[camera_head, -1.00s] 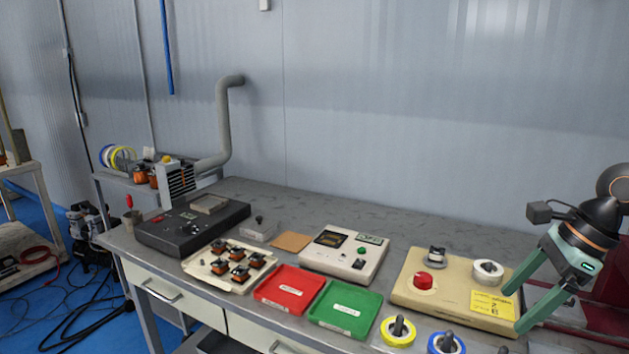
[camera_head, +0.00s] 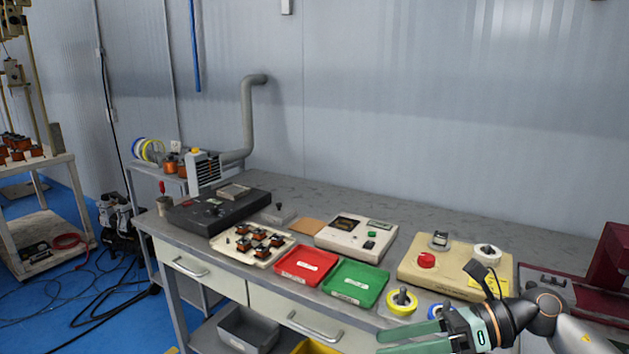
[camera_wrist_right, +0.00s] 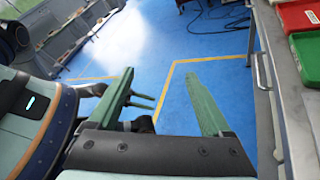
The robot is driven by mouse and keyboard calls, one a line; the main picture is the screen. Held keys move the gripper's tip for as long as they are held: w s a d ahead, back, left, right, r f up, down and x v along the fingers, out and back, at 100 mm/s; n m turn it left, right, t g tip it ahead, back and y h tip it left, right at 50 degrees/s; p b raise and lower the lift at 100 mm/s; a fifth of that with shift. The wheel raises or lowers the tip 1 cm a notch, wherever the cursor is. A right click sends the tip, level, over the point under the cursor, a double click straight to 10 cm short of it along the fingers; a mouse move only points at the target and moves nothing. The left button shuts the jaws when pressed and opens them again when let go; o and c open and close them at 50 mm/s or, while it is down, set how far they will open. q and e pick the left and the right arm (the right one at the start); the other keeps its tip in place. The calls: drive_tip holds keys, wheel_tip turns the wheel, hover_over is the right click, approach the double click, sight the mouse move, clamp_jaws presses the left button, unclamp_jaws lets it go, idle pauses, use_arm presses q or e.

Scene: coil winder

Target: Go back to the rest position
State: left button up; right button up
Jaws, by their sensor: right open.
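My right gripper (camera_head: 408,338) is at the lower right of the head view, in front of the bench's front edge. Its green fingers point left and are apart. In the right wrist view the fingers (camera_wrist_right: 165,98) are spread with nothing between them, over the blue floor (camera_wrist_right: 205,65). The bench edge and a drawer handle (camera_wrist_right: 262,72) are to the right of the fingers there.
The grey bench (camera_head: 450,220) holds a red tray (camera_head: 306,265), a green tray (camera_head: 355,283), a beige winder (camera_head: 455,268), a white tester (camera_head: 356,237) and a tray of coils (camera_head: 252,246). A yellow-rimmed spool (camera_head: 401,302) stands near the front edge. Floor in front is open.

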drive_tip(key=a+m+t+y, duration=0.4)
drive_tip(key=m, duration=0.3)
drive_tip(key=s+d+f+m+t+h, duration=0.1)
drive_tip(key=d+f+m+t+h, duration=0.35)
drive_tip(key=f+m, duration=0.85)
drive_tip(key=s+d+f+m+t+h, duration=0.15)
drive_tip(key=f+m+t+h, duration=0.55)
drive_tip(key=m, duration=1.1)
drive_tip(key=s+f+m+g+h, duration=0.4)
drive_tip(key=s+f+m+g, duration=0.25)
drive_tip(key=s+f, duration=0.5)
use_arm(q)
drive_tip(key=s+a+r+p, duration=0.2)
drive_tip(key=a+r+p, duration=0.1)
drive_tip(key=r+p, duration=0.6)
drive_tip(key=p, duration=0.4)
drive_tip(key=shift+s+a+r+n+y, duration=0.2)
drive_tip(key=shift+a+r+n+y, duration=0.1)
drive_tip(key=shift+n+y, duration=0.1)
use_arm(e)
wheel_tip(320, 180, up, 9)
drive_tip(key=s+d, duration=0.2)
drive_tip(key=shift+s+d+g+h, duration=0.2)
drive_tip(key=shift+s+g+h, duration=0.15)
drive_tip(key=shift+s+g, duration=0.05)
use_arm(q)
drive_tip(key=shift+f, duration=0.1)
use_arm(e)
drive_tip(key=shift+f+m, duration=0.15)
drive_tip(key=shift+m, duration=0.1)
